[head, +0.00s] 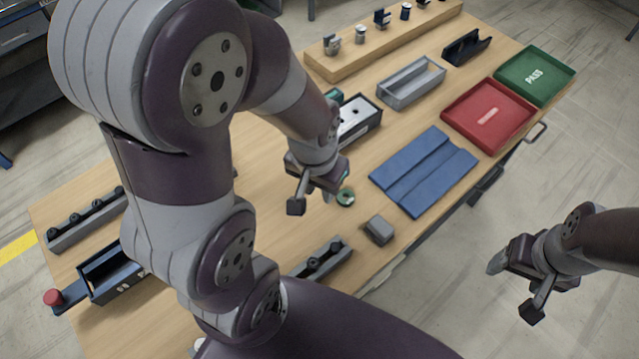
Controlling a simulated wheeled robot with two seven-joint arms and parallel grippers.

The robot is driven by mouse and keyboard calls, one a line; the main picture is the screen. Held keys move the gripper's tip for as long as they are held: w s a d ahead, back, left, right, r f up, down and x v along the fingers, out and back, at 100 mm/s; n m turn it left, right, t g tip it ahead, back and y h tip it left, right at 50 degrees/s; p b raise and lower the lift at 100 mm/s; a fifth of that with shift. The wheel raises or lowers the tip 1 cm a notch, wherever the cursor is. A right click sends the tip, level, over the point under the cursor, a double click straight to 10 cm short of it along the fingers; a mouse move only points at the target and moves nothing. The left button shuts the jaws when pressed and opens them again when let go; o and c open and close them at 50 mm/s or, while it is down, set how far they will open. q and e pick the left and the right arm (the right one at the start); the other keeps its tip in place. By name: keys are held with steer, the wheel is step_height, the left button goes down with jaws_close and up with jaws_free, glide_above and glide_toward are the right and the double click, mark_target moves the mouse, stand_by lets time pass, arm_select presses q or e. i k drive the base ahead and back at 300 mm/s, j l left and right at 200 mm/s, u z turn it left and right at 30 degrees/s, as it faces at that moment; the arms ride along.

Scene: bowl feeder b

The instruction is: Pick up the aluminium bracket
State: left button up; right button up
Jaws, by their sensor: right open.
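A small silvery, angular piece (331,44) that looks like the aluminium bracket stands at the near end of the raised wooden board (345,66) at the back of the table. It is small, so I cannot be sure of its exact shape. My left gripper (312,202) hangs over the middle of the table, well nearer than that piece, beside a small green ring (345,198). Its fingers look apart, with nothing seen between them. My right gripper (514,288) is open and empty, off the table's right side, above the floor.
Several small parts stand along the board. A grey open tray (411,84), a dark holder (467,47), a red tray (463,118), a green PASS tray (511,80), a blue folded mat (424,172) and a grey block (379,230) lie on the table. My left arm hides much of the left side.

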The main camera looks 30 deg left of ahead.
mark_target(342, 117)
steer(key=u, duration=0.95)
